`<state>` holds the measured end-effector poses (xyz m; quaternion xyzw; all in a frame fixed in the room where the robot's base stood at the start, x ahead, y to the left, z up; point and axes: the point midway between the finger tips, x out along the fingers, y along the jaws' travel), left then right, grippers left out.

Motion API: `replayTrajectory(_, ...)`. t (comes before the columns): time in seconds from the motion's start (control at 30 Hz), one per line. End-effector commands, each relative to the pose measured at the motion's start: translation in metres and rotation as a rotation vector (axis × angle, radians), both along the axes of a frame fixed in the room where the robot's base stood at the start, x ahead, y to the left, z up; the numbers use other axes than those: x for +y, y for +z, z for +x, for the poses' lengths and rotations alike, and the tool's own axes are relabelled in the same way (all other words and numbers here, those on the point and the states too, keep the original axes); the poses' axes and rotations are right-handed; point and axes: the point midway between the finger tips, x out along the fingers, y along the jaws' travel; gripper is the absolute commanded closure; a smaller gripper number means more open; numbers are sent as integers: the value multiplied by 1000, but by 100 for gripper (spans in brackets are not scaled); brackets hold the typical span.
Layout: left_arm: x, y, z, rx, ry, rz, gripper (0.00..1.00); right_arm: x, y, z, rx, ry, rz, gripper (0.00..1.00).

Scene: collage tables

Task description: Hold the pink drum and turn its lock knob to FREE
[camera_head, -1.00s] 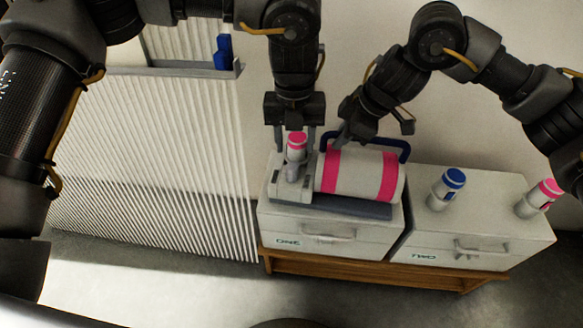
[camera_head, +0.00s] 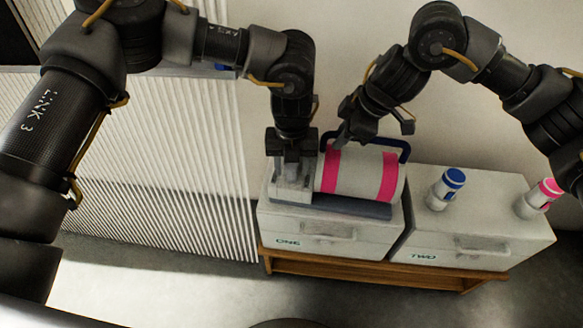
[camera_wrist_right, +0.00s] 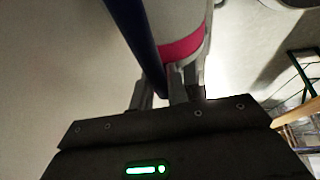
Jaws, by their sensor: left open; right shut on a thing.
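The pink drum (camera_head: 358,172), white with two pink bands, lies on its side in a grey cradle (camera_head: 345,206) on the cabinet marked ONE. It has a dark blue handle (camera_head: 404,148). My right gripper (camera_head: 340,140) is shut on the handle at the drum's left end; the handle (camera_wrist_right: 136,38) runs down between its fingers (camera_wrist_right: 168,92) in the right wrist view, beside a pink band (camera_wrist_right: 184,47). My left gripper (camera_head: 293,172) is open and points down over the pale housing (camera_head: 291,191) at the drum's left end. I cannot make out the lock knob or its marking.
The cabinet marked TWO (camera_head: 480,220) stands to the right. A blue-capped cylinder (camera_head: 447,188) and a pink-capped cylinder (camera_head: 538,197) stand on it. A ribbed white panel (camera_head: 160,150) is at the left. Open floor lies in front.

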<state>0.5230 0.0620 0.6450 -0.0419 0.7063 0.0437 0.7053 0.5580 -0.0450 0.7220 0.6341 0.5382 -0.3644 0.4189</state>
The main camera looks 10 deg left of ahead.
Motion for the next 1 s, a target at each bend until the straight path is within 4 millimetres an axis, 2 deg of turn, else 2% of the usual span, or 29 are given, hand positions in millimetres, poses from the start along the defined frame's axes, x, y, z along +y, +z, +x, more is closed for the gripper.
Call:
replayTrajectory(0.13,0,-10,0,0,0,0,53,0,1,0,0,-2,1,100)
replayTrajectory(0.43,0,-12,0,-1,0,0,53,0,0,0,-1,-2,1,100)
replayTrajectory(0.77,0,-12,0,-1,-1,0,95,0,0,0,-1,-2,1,100)
replayTrajectory(1.0,-1,-12,0,0,17,-2,97,0,0,0,-1,-2,1,100)
